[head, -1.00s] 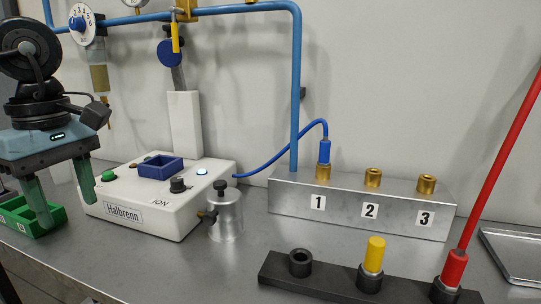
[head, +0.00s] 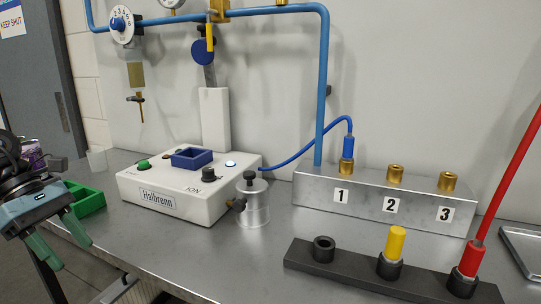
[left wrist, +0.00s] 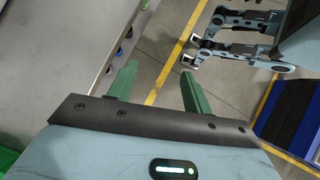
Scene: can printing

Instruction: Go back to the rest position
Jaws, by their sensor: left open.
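My left gripper (head: 60,248) is at the left edge of the head view, in front of the bench's front left part. Its two green fingers are apart with nothing between them. In the left wrist view the open fingers (left wrist: 155,88) point over the floor beside the bench edge. My right gripper does not show in the head view.
A green bin (head: 88,200) stands near my left gripper. The white Halbrenn machine (head: 180,205), a metal canister (head: 252,205), the numbered metal block (head: 365,200) and a black holder (head: 340,265) with yellow and red plugs stand on the bench (head: 230,262).

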